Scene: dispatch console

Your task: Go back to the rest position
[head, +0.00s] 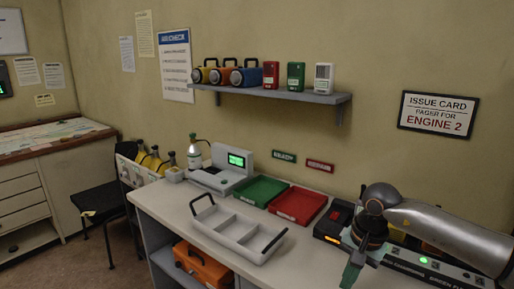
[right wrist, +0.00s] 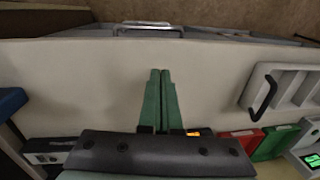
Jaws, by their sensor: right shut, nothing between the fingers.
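My right gripper (head: 351,276) hangs over the front of the counter (head: 190,205) at the right, its arm coming in from the right edge. Its green fingers (right wrist: 160,98) are together in the right wrist view, with nothing between them, above bare counter top. The grey compartment tray (head: 238,232) with black handles lies left of the gripper, apart from it; it also shows at the right of the right wrist view (right wrist: 290,84). My left gripper is in neither view.
A green tray (head: 253,191) and a red tray (head: 298,205) lie at the back of the counter, beside a device with a green screen (head: 237,160). A dark console (head: 430,268) lies under my right arm. The wall shelf (head: 285,95) holds lamps and radios. A black chair (head: 100,205) stands left.

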